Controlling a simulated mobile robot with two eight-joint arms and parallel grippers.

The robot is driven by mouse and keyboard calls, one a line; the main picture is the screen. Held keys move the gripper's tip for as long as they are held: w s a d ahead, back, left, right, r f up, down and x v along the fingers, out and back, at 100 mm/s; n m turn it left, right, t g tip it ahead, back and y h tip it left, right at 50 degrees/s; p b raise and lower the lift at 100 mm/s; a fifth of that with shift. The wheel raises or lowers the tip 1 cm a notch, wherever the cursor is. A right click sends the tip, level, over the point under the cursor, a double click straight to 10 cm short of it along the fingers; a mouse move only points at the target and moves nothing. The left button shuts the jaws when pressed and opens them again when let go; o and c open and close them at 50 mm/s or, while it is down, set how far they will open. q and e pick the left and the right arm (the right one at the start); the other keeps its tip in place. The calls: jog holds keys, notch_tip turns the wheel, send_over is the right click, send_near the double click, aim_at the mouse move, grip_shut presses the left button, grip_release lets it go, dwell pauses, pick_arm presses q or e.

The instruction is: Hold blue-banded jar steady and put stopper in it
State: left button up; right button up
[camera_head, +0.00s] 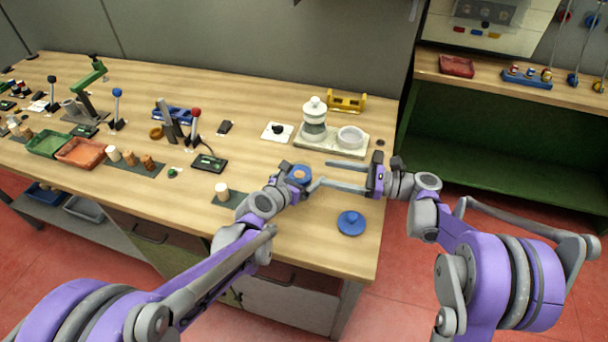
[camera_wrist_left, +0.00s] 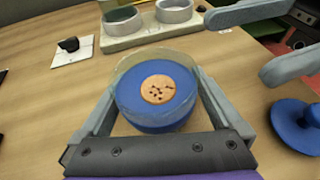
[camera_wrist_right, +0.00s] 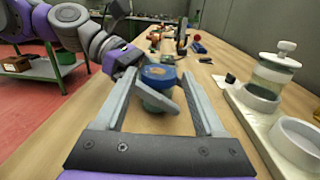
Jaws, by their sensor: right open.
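The blue-banded jar (camera_head: 299,172) stands on the table's right part. In the left wrist view the jar (camera_wrist_left: 150,122) has a clear rim, blue sides and a tan, dark-specked disc (camera_wrist_left: 158,89) within; its depth is unclear. My left gripper (camera_wrist_left: 157,105) is closed around it, a finger on either side. A blue round stopper with a knob (camera_head: 351,222) lies on the table nearer the front edge, apart from both grippers; it also shows in the left wrist view (camera_wrist_left: 297,125). My right gripper (camera_head: 320,173) is open and empty, fingers pointing left, just right of the jar.
A pale tray (camera_head: 330,148) behind the jar holds a lidded glass jar (camera_head: 314,120) and an empty round holder (camera_head: 351,137). A white cylinder (camera_head: 221,190) stands on a dark mat left of my left gripper. The table's right edge is close to the blue stopper.

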pick_arm(q)
jog(key=shift+a, duration=0.1)
jog(key=v, duration=1.2)
